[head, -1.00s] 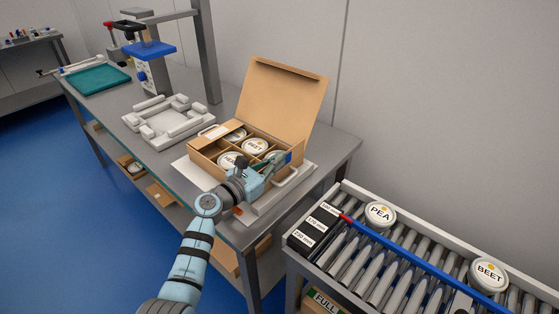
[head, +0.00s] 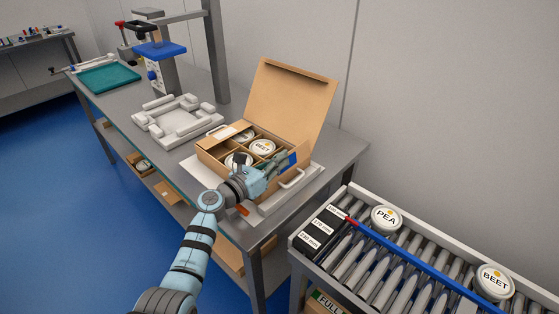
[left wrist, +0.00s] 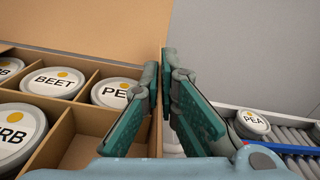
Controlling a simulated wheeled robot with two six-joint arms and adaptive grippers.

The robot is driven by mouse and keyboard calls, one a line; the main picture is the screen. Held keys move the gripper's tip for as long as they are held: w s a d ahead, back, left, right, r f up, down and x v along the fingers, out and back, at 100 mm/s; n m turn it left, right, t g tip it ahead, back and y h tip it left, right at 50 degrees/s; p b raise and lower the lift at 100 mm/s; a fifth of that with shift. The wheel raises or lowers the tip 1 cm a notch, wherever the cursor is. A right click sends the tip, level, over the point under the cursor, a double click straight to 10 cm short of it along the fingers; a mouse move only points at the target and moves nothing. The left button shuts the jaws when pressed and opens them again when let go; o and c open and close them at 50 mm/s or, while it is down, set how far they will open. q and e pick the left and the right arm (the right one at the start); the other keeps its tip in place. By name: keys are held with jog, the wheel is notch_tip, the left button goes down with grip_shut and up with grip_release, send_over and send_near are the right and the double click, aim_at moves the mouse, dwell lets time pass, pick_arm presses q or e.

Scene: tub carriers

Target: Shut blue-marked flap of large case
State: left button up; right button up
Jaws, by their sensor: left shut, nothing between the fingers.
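The large cardboard case (head: 225,160) stands on the bench with its tall lid (head: 295,100) raised at the back. Divided compartments inside hold round tubs, among them a BEET tub (head: 262,147). A blue mark (head: 292,159) shows at the case's right side, just beyond my fingers; the flap there is mostly hidden by my gripper. My left gripper (head: 282,163) is shut and empty at the right side of the case. In the left wrist view its fingers (left wrist: 166,75) are over the case's right wall (left wrist: 145,135). My right gripper is not in view.
A pale carrier with a handle (head: 292,179) lies under the case. A grey fixture (head: 178,122) and a teal tray (head: 108,79) are farther left on the bench. A roller conveyor (head: 400,262) with PEA (head: 386,217) and BEET tubs (head: 494,280) is at the right.

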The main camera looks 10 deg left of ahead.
pick_arm(q)
jog(key=o, duration=0.4)
jog(key=v, duration=1.2)
